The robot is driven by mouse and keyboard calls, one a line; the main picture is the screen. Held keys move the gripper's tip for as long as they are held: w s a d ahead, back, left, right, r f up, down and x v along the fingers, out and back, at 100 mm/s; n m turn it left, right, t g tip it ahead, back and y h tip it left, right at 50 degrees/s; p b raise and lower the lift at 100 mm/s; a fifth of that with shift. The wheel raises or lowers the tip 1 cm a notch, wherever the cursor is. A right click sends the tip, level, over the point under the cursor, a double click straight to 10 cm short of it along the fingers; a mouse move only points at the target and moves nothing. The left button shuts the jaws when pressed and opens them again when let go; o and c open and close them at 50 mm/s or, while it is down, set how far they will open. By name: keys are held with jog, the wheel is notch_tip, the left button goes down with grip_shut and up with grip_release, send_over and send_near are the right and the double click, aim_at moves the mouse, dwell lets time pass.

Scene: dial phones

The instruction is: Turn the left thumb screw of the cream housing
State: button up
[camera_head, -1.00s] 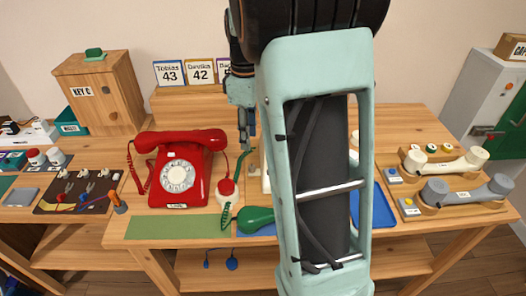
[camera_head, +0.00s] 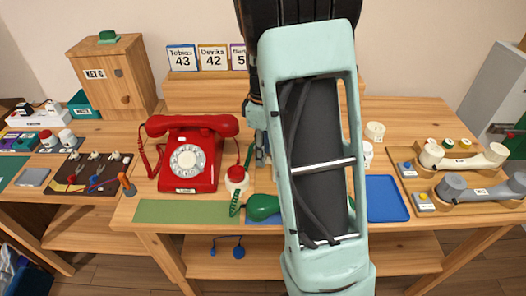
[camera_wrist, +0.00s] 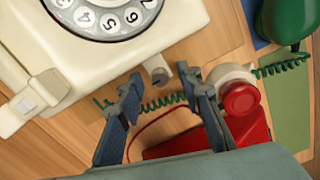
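The cream housing (camera_wrist: 170,18) with its number dial (camera_wrist: 105,15) fills the upper left of the wrist view; my arm hides most or all of it in the head view. A small grey thumb screw (camera_wrist: 157,70) sticks out at its lower edge in the wrist view. My gripper (camera_wrist: 160,82) is open, with one finger on each side of the screw's line and the screw just ahead of the fingertips. I see no clear contact. In the head view my gripper (camera_head: 261,155) hangs low, right of the red phone, partly hidden by my arm.
The red phone (camera_head: 215,180) stands left of my gripper. A round red-topped white piece (camera_wrist: 240,97) and a green coiled cord lie close to the right finger. A green handset (camera_head: 262,207) and blue tray (camera_head: 385,198) lie near the front edge.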

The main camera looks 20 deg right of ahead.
grip_shut()
jog(key=shift+r+m+p, duration=0.15)
jog(key=shift+m+p, duration=0.35)
jog(key=shift+m, duration=0.5)
jog(key=shift+m+p, duration=0.3)
jog(key=shift+m, duration=1)
grip_release()
